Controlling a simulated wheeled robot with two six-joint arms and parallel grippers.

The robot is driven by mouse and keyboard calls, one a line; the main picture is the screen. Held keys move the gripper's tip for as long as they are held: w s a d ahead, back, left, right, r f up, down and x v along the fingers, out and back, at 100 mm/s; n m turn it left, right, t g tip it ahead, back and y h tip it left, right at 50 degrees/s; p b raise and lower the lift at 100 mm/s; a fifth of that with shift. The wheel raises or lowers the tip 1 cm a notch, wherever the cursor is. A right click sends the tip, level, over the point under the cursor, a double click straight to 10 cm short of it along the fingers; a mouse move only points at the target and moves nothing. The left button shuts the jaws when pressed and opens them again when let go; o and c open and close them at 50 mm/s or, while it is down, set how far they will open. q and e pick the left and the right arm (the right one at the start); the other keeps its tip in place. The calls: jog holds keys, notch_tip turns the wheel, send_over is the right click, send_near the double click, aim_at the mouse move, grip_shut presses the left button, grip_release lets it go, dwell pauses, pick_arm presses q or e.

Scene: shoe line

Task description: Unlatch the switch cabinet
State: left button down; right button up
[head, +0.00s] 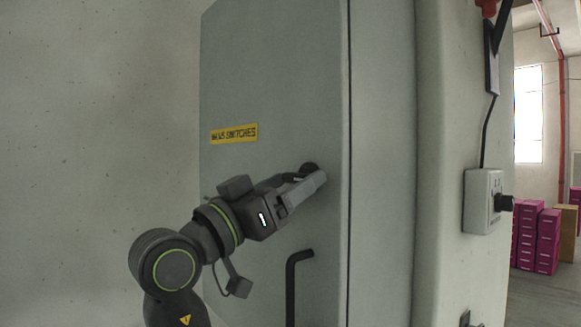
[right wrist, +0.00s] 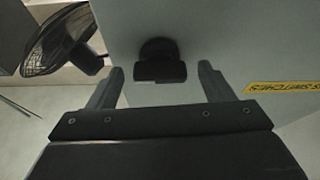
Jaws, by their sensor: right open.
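The switch cabinet (head: 300,90) is a tall grey-green box with a yellow label (head: 234,134) on its door. A dark latch knob sits on the door near its right edge; it shows in the right wrist view (right wrist: 159,64) as a round base with a flat grip. My right gripper (head: 314,178) is at the knob in the head view, partly covering it. In the right wrist view its open fingers (right wrist: 160,88) stand on either side of the knob, with gaps on both sides. A black bar handle (head: 291,285) is lower on the door. My left gripper is out of view.
A grey control box (head: 482,201) with a black knob is on the pillar right of the cabinet. Magenta boxes (head: 538,240) are stacked at the far right. A dark fan (right wrist: 62,40) shows in the right wrist view, beyond the door edge.

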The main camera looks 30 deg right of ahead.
jog(key=shift+w+d+r, duration=0.1)
jog(key=shift+d+r, duration=0.05)
jog(key=shift+d, duration=0.15)
jog(key=shift+c, duration=0.3)
jog(key=c, duration=0.9)
jog(key=shift+f+m+g+b, duration=0.2)
jog(key=shift+m+g+b, duration=0.3)
jog(key=shift+b, duration=0.4)
jog(key=shift+r+m, duration=0.1)
jog(key=shift+m, duration=0.4)
jog(key=shift+r, duration=0.1)
